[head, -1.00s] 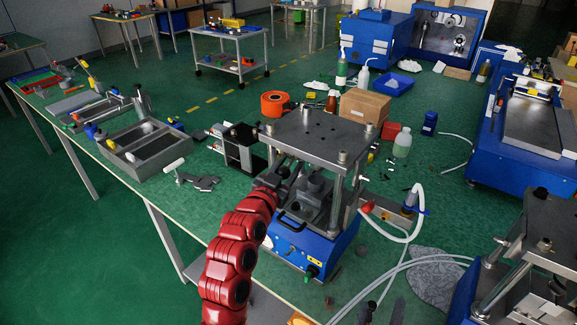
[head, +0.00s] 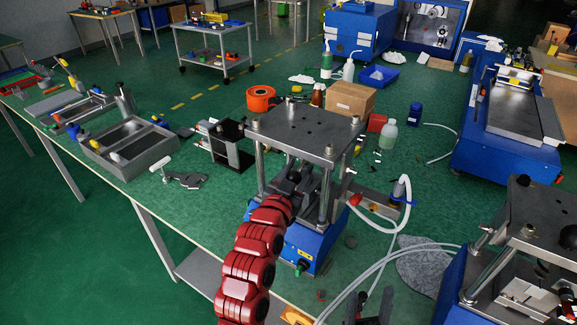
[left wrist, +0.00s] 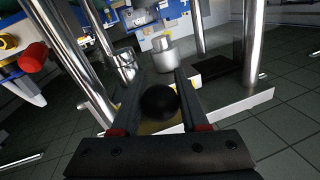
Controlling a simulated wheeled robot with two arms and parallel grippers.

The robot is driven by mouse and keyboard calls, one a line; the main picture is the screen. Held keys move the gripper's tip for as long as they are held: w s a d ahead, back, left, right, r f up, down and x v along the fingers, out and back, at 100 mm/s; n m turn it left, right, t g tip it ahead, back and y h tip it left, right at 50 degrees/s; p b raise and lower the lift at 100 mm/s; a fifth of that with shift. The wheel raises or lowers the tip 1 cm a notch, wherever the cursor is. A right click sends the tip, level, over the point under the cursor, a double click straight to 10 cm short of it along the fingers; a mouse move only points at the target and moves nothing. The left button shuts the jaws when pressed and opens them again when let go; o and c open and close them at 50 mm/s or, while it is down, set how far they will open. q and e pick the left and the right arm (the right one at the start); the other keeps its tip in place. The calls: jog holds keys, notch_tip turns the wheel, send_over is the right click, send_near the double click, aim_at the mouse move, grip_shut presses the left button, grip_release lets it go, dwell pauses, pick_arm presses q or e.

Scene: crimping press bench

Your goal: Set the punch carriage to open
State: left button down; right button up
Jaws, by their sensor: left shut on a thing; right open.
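The press (head: 305,135) stands mid-bench, with a grey top plate on steel pillars and a blue base. My left gripper (head: 297,180) reaches in between its front pillars, below the top plate. In the left wrist view its two dark fingers (left wrist: 158,92) are shut on a black ball knob (left wrist: 158,103). A short silver cylinder (left wrist: 166,55) stands beyond the knob. The punch carriage cannot be clearly told apart; my arm and the top plate hide much of the press inside. My right gripper (head: 373,309) is open and empty at the bottom edge of the head view.
A grey divided tray (head: 128,148) and a dark bracket (head: 232,147) stand left of the press. A cardboard box (head: 350,100) and bottles stand behind it. White hoses (head: 385,262) curve on the right, near a second press (head: 530,240).

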pick_arm(q)
jog(key=c, duration=0.7)
grip_release()
jog(key=shift+s+d+f, duration=0.1)
jog(key=shift+d+f, duration=0.05)
jog(key=shift+d, duration=0.05)
jog(key=shift+o, duration=1.3)
jog(key=shift+s+d, duration=0.1)
jog(key=shift+s+a, duration=0.35)
jog(key=shift+s, duration=0.15)
jog(key=p+v, duration=1)
jog(key=v, duration=0.6)
jog(key=shift+p, duration=0.3)
